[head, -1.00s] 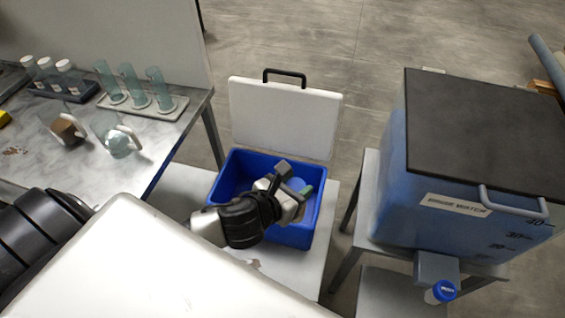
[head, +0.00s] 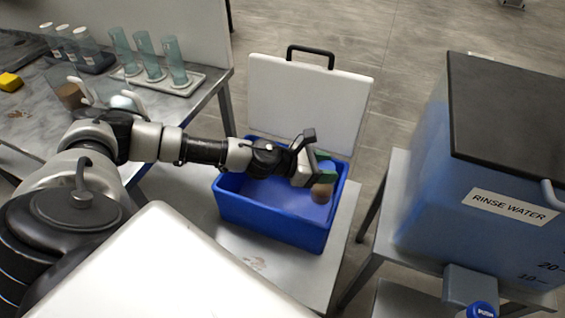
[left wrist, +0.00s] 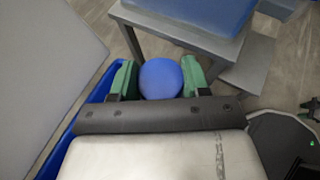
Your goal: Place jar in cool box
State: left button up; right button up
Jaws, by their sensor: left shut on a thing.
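The jar (head: 322,192) has a blue lid and brown contents. My left gripper (head: 318,168) is shut on it, its green finger pads on either side. The blue lid also shows in the left wrist view (left wrist: 161,79), between the two pads. The cool box (head: 270,225) is a blue open tub with its white lid raised at the back. The jar appears over or within the right end of the tub; I cannot tell how far its base is from the floor. My right gripper is out of view.
A rinse water tank (head: 510,206) stands on a stand to the right, with another blue-capped jar (head: 481,311) below its tap. A bench with tubes (head: 146,56) and jugs lies to the left. The tub's left part looks empty.

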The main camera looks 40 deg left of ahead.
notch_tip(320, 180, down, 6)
jog(key=b, duration=0.6)
pick_arm(q)
jog(key=w+a+f+m, duration=0.1)
jog(key=a+f, duration=0.2)
jog(key=f, duration=0.5)
jog(key=w+a+f+g+h+b, duration=0.1)
jog(key=a+f, duration=0.3)
jog(key=f, duration=0.5)
jog(key=shift+w+a+f+m+h, duration=0.2)
jog(key=shift+m+h, duration=0.1)
jog(key=shift+m, duration=0.1)
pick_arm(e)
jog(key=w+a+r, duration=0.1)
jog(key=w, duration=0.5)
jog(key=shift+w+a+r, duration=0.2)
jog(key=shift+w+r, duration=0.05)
pick_arm(q)
jog(key=shift+f+b, duration=0.1)
jog(key=shift+b, duration=0.25)
jog(key=o, duration=1.2)
jog(key=shift+s, duration=0.1)
jog(key=shift+o, duration=0.2)
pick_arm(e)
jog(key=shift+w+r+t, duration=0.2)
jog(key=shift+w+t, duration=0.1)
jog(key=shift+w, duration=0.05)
